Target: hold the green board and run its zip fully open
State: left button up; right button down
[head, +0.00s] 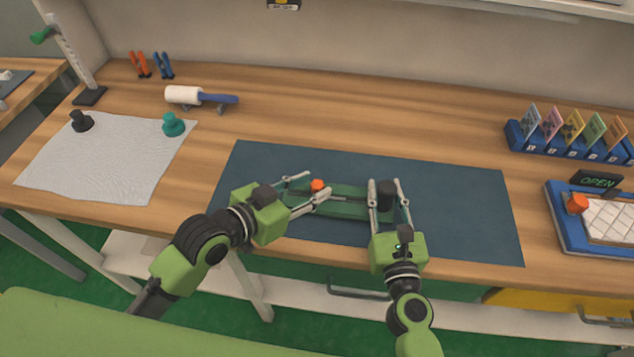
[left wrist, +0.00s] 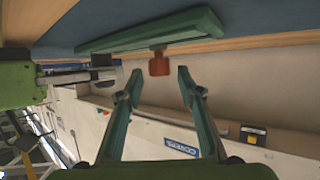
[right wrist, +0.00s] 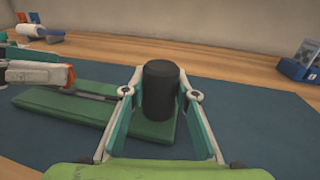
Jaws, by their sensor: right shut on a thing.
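The green board (head: 350,209) lies on a dark blue mat (head: 460,215). A dark zip line runs along it, seen in the right wrist view (right wrist: 98,97). An orange pull (head: 318,186) stands towards its left end, and a black upright post (head: 386,194) at its right end. My left gripper (head: 316,184) is open at the orange pull; in the left wrist view the pull (left wrist: 158,64) appears between and just beyond the fingertips, with gaps on both sides. My right gripper (head: 385,182) is shut on the black post (right wrist: 159,90), one finger on each side.
A white cloth (head: 100,160) with a black knob and a teal knob (head: 173,125) lies at left. A lint roller (head: 200,97) and clips are behind. A blue card rack (head: 570,142) and a blue tray (head: 560,215) stand at right. The mat's right part is clear.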

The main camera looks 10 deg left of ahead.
aim_at(345, 201)
pick_arm(q)
jog(key=shift+x, duration=1.3)
pick_arm(e)
jog(key=shift+r, duration=0.1)
pick_arm(q)
grip_shut()
jog(key=d, duration=0.6)
jog(key=shift+d, duration=0.35)
jog(key=shift+a, duration=0.1)
pick_arm(e)
jog(key=shift+a, duration=0.1)
pick_arm(q)
grip_release()
jog(key=shift+s, duration=0.1)
